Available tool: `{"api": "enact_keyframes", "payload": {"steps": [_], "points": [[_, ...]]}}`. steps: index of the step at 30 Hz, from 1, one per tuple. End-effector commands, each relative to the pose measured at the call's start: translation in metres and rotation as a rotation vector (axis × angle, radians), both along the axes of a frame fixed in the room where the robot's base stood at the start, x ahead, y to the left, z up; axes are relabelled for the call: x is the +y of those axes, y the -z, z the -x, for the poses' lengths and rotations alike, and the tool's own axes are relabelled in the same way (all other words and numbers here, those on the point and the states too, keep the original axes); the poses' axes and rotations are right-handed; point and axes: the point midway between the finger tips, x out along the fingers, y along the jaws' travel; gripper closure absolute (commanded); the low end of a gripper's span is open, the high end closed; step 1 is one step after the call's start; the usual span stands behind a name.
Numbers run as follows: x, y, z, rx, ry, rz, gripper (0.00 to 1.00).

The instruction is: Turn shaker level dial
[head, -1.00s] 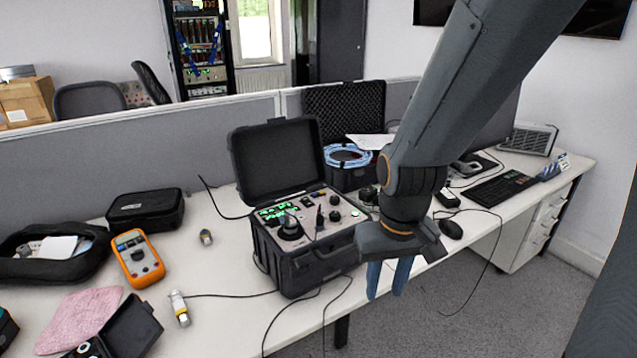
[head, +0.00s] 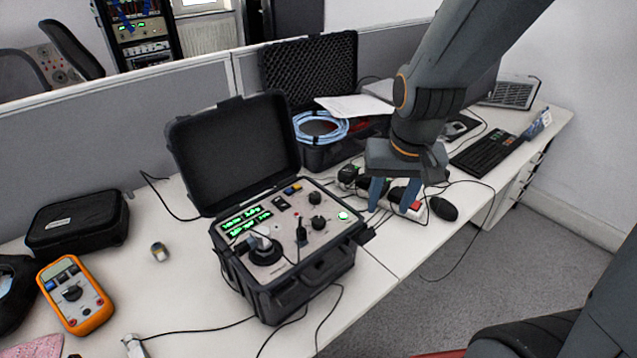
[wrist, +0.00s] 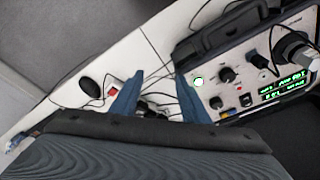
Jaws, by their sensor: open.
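The shaker unit is an open black case (head: 290,285) on the desk, with a grey control panel, lit green displays (head: 246,220), a lit green button (head: 343,215) and black dials. Two dials (head: 315,197) (head: 318,223) sit on the panel's right part; I cannot read which is the level dial. They also show in the wrist view (wrist: 226,74) (wrist: 216,102). A metal-topped shaker (head: 262,244) stands at the panel's front left. My gripper (head: 393,194) is open and empty, right of the case, apart from the dials. Its blue fingers show in the wrist view (wrist: 158,98).
A power strip (head: 408,205) with plugs and cables lies behind my fingers. A mouse (head: 443,208) and keyboard (head: 487,155) are to the right. An orange multimeter (head: 75,293) lies left. The case's raised lid (head: 232,150) stands behind the panel.

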Motion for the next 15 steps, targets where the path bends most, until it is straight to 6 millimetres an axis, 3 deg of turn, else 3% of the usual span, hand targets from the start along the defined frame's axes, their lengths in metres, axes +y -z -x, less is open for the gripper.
{"api": "enact_keyframes", "payload": {"steps": [5,15], "points": [[0.03,-0.007,-0.031,0.048,0.156,-0.038,0.58],[0.118,-0.028,-0.092,0.173,0.626,-0.075,0.58]]}}
